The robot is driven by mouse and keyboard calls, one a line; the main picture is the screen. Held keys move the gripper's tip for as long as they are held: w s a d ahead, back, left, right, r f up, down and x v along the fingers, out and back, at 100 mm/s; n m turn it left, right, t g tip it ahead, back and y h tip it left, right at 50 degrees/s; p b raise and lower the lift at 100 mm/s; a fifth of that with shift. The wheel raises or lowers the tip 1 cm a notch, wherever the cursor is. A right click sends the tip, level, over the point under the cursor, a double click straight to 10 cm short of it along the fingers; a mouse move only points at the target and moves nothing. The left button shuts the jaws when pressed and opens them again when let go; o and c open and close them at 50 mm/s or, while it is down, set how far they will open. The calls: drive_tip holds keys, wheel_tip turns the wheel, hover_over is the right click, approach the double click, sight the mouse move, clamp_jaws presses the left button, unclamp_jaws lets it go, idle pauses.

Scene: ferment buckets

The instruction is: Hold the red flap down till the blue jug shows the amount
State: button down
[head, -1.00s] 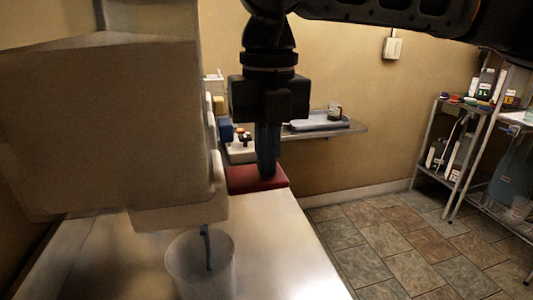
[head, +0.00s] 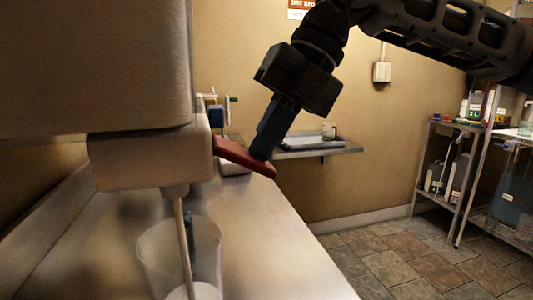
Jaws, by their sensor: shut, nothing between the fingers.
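The red flap (head: 240,156) juts from the side of a large pale dispenser (head: 150,160) and slopes down to the right. My gripper (head: 261,152) is shut and empty, tilted, its fingertips at the flap's outer part and seemingly pressing on it. A thin tan stream (head: 182,235) runs from the spout (head: 175,190) into a translucent jug (head: 155,255) below. A dark blue upright strip (head: 190,230) shows at the jug. A pale patch (head: 197,291) shows low in the jug, whose bottom is cut off by the frame. I cannot read any level mark.
The jug stands on a metal counter (head: 265,255), clear to its right. A wall shelf (head: 335,150) with a tray is behind my gripper. Racks with bottles (head: 450,175) stand at the far right across the tiled floor.

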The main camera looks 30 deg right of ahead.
drive_tip(key=shift+f+b, duration=0.15)
drive_tip(key=shift+b, duration=0.15)
drive_tip(key=shift+s+f+y, duration=0.1)
drive_tip(key=shift+y, duration=0.2)
idle(4.2)
drive_tip(key=shift+d+r, duration=0.1)
drive_tip(key=shift+r, duration=0.35)
drive_tip(key=p+v, duration=0.2)
drive_tip(key=v, duration=1.1)
drive_tip(key=shift+r, duration=0.25)
drive_tip(key=shift+s, duration=0.1)
idle(0.4)
